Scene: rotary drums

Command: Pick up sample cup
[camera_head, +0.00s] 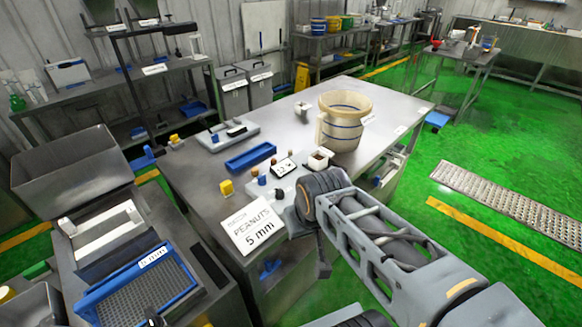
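A small white cup with dark brown contents (319,159), which looks like the sample cup, stands on the steel table (290,112). It is beside a small dark-framed display and just left of the large tan bucket. My arm reaches in from the lower right, and its dark end with my gripper (303,203) is at the table's front edge, nearer to the camera than the cup. The cup appears apart from it. The fingers are not clearly visible, so I cannot tell their opening or whether they hold anything.
A tan bucket with blue bands (345,122) stands right of the cup. A blue tray (250,156), a yellow block (226,188) and a scale-like device (228,134) lie to the left. A "PEANUTS 5 mm" sign (252,229) is at the front edge.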

